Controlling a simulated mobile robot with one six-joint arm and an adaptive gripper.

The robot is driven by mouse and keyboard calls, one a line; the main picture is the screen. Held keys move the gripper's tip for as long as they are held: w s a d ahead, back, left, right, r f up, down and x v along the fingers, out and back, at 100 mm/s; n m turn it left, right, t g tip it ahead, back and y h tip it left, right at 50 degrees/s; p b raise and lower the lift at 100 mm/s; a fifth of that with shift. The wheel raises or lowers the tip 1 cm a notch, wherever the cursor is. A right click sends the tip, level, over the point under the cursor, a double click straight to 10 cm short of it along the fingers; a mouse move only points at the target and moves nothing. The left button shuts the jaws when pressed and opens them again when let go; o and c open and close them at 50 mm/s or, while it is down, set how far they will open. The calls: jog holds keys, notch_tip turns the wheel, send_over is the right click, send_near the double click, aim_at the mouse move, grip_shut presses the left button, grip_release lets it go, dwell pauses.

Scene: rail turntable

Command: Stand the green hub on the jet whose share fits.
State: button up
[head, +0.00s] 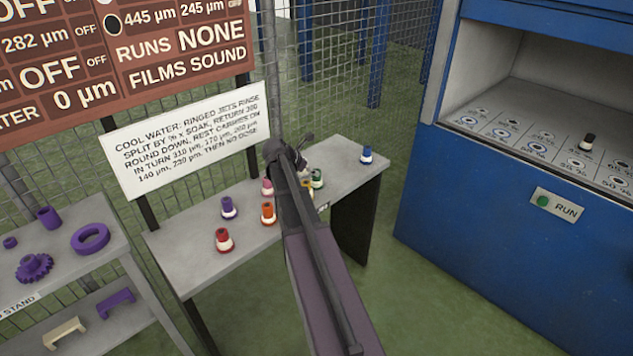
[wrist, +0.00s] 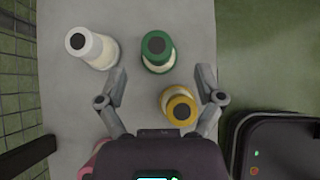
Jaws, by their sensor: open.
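The green hub (head: 317,179) stands upright on the grey table, toward its right part. In the wrist view the green hub (wrist: 158,50) has a dark top and pale lower body, and sits just beyond my fingertips, between their lines. My gripper (wrist: 160,80) is open and empty above the table. A yellow hub (wrist: 180,107) stands nearer, between the fingers near the right one. The jets (head: 501,133) are rows of marked spots with percent labels inside the blue cabinet; several have blue rings. Most share figures are too small to read.
A white hub (wrist: 91,48) stands left of the green one. Red (head: 223,240), orange (head: 268,213), purple (head: 228,207) and blue (head: 367,154) hubs share the table (head: 190,254). A black-topped hub (head: 587,142) stands inside the cabinet (head: 480,200). A white rule sign (head: 187,140) hangs behind.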

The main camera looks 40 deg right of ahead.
aim_at(316, 178)
jog(key=shift+f, duration=0.1)
jog(key=b+x, duration=0.2)
jog(key=x, duration=0.1)
jog(key=shift+w+d+f+b, duration=0.2)
jog(key=shift+f+b, duration=0.05)
jog(key=shift+b, duration=0.15)
jog(key=shift+d+f+b, duration=0.45)
jog(key=shift+d, duration=0.15)
grip_shut()
